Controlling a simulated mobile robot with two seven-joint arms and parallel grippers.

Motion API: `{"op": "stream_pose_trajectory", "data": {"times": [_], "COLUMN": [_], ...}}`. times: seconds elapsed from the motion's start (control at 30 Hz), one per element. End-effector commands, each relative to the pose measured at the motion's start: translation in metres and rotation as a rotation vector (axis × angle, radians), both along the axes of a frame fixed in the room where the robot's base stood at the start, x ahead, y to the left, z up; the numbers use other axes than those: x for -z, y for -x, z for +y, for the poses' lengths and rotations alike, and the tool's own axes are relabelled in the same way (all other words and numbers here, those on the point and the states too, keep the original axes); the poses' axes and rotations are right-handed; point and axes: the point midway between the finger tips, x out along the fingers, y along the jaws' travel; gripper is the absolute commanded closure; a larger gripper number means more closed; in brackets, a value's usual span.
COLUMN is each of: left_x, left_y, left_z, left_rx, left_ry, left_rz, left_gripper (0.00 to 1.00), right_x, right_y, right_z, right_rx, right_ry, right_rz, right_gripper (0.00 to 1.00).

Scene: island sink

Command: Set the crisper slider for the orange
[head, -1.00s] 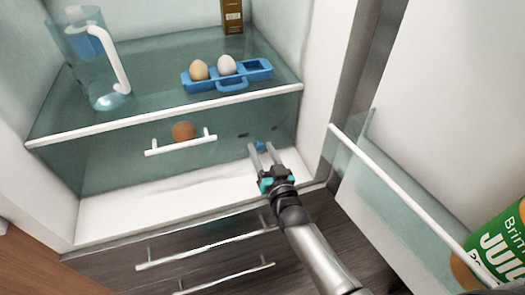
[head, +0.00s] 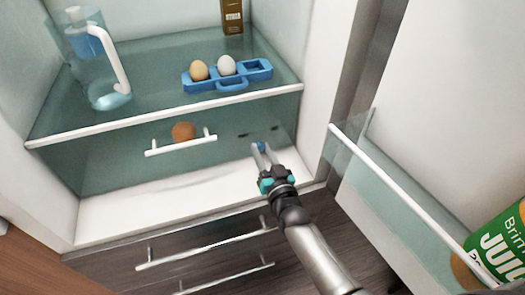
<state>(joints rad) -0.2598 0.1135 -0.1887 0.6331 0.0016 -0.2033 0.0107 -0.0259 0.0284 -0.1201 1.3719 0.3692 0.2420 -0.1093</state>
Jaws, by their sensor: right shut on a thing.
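The orange (head: 183,131) sits behind the clear front of the crisper drawer (head: 110,165), to the left, just above the white drawer handle. The small blue crisper slider (head: 261,147) is on the right part of the drawer front, mostly hidden by my fingers. My right gripper (head: 263,151) reaches up from the lower right and is shut on the slider. My left gripper is not in view.
Above the drawer, a glass shelf holds a clear jug (head: 100,65), a blue egg tray (head: 228,83) with two eggs, and a brown box (head: 232,17). The open fridge door at right holds a green juice container (head: 500,250). Dark drawers with handles (head: 205,250) are below.

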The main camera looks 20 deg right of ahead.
Motion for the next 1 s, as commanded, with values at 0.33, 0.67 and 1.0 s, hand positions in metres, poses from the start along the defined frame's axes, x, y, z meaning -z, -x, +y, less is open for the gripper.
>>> {"op": "stream_pose_trajectory", "data": {"times": [0.33,0.67,1.0], "left_x": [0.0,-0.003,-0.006], "left_y": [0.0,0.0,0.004], "left_z": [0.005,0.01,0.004], "left_rx": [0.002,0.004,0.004], "left_ry": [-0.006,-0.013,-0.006], "left_rz": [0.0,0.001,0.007], "left_gripper": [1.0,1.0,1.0], "right_x": [0.001,0.001,0.001], "right_y": [0.0,0.001,0.002], "right_z": [0.0,0.013,0.045], "right_rx": [0.0,0.0,-0.002], "right_ry": [0.0,-0.005,0.0], "right_rz": [0.001,0.003,0.004], "right_gripper": [1.0,1.0,1.0]}}
